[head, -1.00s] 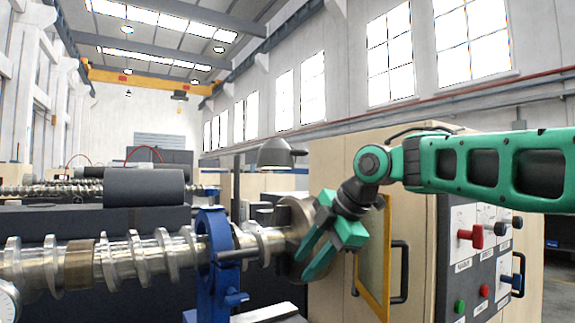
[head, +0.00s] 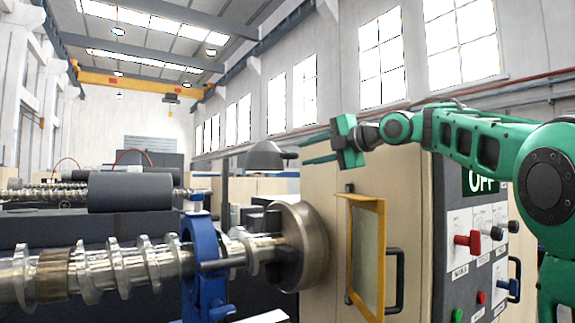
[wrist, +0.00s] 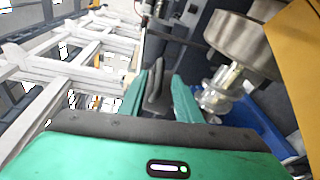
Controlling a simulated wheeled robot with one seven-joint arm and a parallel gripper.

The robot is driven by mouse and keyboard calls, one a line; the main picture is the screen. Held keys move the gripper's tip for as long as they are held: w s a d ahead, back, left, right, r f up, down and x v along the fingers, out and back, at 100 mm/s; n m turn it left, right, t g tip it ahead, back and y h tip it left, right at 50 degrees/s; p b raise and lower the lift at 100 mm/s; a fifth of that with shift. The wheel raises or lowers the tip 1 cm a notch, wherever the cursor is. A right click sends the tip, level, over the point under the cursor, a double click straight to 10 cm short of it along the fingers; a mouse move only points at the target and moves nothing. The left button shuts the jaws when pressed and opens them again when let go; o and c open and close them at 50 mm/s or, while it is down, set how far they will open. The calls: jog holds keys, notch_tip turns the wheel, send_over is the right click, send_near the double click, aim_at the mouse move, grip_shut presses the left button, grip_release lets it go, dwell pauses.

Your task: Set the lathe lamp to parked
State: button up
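The lathe lamp (head: 265,157) is a grey dome shade on a thin post behind the chuck, with a short stub on its right side. My gripper (head: 304,153) is at the upper right of the lamp, fingers pointing left, tips close to the stub. In the wrist view the two green fingers are spread, and a dark grey upright part (wrist: 155,88), apparently of the lamp, shows between them. I cannot tell whether either finger touches it. No parked mark shows.
The chuck (head: 304,248) and long screw (head: 112,268) lie below. A yellow-framed door (head: 367,258) stands out from the beige cabinet. The control panel (head: 481,247) with a red lever and an OFF display is at right. A blue steady rest (head: 203,271) surrounds the screw.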

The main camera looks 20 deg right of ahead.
jog(key=x, duration=0.9)
jog(key=shift+w+a+f, duration=0.1)
